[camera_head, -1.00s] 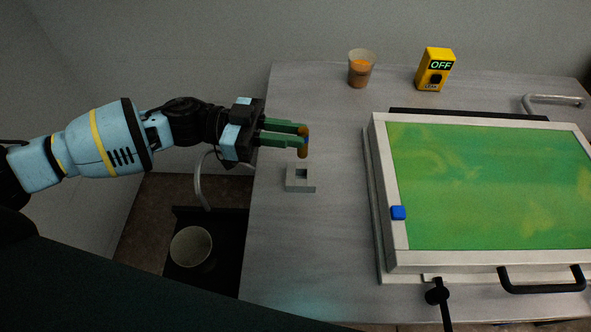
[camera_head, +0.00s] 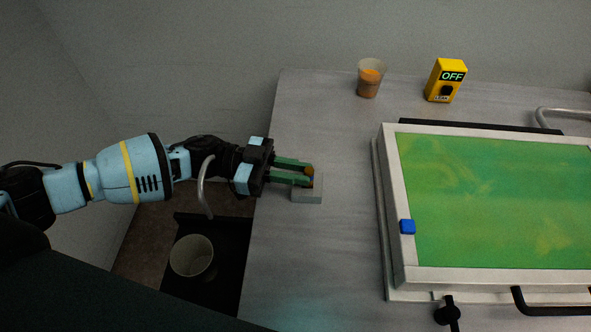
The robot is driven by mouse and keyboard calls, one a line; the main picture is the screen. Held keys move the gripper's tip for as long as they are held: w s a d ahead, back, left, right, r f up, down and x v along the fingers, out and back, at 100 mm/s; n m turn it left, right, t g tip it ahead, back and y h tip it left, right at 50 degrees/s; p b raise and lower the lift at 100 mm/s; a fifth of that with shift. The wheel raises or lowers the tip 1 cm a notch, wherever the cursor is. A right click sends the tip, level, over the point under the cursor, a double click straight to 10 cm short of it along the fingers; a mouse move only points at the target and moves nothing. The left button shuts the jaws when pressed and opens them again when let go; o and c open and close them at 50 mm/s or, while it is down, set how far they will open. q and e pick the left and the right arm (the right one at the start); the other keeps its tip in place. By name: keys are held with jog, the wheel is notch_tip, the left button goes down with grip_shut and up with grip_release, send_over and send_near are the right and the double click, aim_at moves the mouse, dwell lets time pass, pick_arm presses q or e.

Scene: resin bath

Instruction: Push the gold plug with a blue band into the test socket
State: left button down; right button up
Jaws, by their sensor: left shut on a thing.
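My left gripper (camera_head: 309,176) is over the small grey test socket (camera_head: 308,197) near the left edge of the worktop. Its green fingers with orange-brown tips are shut on the gold plug (camera_head: 310,180), which shows only as a small patch between the tips. The blue band cannot be made out. The fingertips and plug cover the socket's opening, so I cannot tell how deep the plug sits in it. My right gripper is not in view.
The bath with green liquid (camera_head: 490,200) and its pale frame (camera_head: 393,180) fills the right of the worktop (camera_head: 330,270). A cup with orange contents (camera_head: 370,80) and a yellow box reading OFF (camera_head: 445,80) stand at the back. A bucket (camera_head: 191,257) is lower left.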

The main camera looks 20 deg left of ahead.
pick_arm(q)
jog(key=c, duration=1.3)
grip_release()
jog(key=shift+f, duration=0.1)
jog(key=shift+c, duration=0.2)
jog(key=shift+a+r, duration=0.1)
jog(key=shift+r, duration=0.1)
jog(key=a, duration=1.1)
jog(key=shift+s+a+b, duration=0.4)
jog(key=shift+b, duration=0.05)
jog(key=shift+s+f, duration=0.1)
